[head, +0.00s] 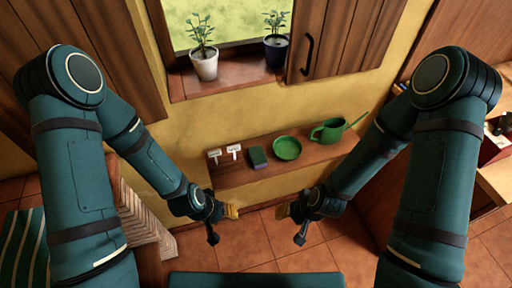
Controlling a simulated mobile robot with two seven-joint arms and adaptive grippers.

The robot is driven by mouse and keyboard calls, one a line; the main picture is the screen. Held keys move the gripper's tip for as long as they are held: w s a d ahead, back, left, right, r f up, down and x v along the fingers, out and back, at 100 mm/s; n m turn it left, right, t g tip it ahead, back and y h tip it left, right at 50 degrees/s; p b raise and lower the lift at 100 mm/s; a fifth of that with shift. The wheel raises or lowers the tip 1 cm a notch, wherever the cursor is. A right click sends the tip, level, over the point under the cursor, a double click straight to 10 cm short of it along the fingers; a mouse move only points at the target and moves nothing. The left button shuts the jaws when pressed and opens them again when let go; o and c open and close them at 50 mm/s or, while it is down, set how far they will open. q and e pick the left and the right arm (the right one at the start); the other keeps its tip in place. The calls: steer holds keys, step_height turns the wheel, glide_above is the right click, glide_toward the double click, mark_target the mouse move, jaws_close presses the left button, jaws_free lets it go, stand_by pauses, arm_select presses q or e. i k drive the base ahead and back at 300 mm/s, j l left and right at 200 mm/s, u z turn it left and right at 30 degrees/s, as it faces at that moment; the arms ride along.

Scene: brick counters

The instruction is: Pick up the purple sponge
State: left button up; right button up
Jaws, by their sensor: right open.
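A small block with a green top and a dark purplish side, which looks like the sponge (258,158), sits on a low wooden shelf (230,175) against the yellow wall. It stands between two white plant labels and a green saucer. My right gripper (283,210) is open and empty, in front of and below the shelf, a little right of the sponge and apart from it. My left gripper (231,211) is in front of the shelf, left of the sponge and apart from it. It is too small to tell its jaw state. Nothing hides the sponge.
The green saucer (287,148) is close on the sponge's right, with a green watering can (328,132) beyond. White labels (234,150) stand on its left. Potted plants (204,66) are on the windowsill above. The tiled floor before the shelf is clear. A striped cloth (24,245) is at left.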

mark_target(258, 159)
steer(key=i+l, duration=0.1)
steer(key=l, duration=0.75)
steer(key=l+u, duration=0.15)
steer(key=u, duration=0.2)
steer(key=i+l+u, duration=0.1)
steer(key=u, duration=0.25)
steer(key=l+u, duration=0.2)
steer(key=u, duration=0.15)
steer(key=i+j+u, duration=0.1)
steer(key=i+u, duration=0.35)
steer(key=u, duration=0.15)
